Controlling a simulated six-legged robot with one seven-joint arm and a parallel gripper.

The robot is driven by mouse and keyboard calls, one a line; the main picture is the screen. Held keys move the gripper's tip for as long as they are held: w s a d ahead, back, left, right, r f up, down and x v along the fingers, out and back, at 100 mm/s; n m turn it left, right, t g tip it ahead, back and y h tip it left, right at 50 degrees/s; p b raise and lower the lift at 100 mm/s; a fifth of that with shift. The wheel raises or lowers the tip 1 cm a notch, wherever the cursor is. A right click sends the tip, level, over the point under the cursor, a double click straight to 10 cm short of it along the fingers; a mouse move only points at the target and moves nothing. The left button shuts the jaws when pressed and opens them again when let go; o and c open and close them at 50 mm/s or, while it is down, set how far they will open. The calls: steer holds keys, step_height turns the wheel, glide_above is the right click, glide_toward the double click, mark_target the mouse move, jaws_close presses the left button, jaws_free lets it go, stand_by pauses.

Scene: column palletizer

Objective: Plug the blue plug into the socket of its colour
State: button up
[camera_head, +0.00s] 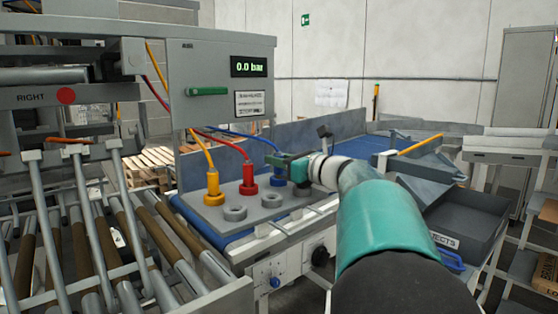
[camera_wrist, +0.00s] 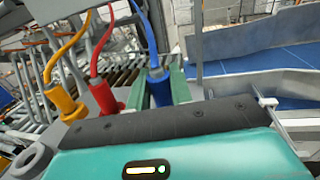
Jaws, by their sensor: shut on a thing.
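The blue plug (camera_head: 277,180) has a blue cable rising from its top and stands upright at the right end of a row on a grey plate (camera_head: 210,218). My gripper (camera_head: 279,161) is shut on it; in the wrist view the green fingers close on either side of the blue plug (camera_wrist: 159,92). I cannot tell whether its base touches the plate. The red plug (camera_head: 249,180) and the yellow plug (camera_head: 212,187) stand to its left. Grey ring sockets sit in front of the plugs: one at left (camera_head: 235,213), one in the middle (camera_head: 271,200). A third at right is partly hidden by my gripper.
Rollers (camera_head: 120,240) lie at left. A dark reject bin (camera_head: 455,215) is at right. A grey side wall (camera_head: 320,130) runs behind the plugs.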

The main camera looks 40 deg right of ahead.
steer(key=o, duration=1)
step_height(320, 180, down, 2)
steer(key=shift+w+f, duration=0.1)
steer(key=shift+f, duration=0.05)
steer(key=r+v, duration=0.2)
steer(key=v, duration=1.2)
steer(key=shift+r, duration=0.15)
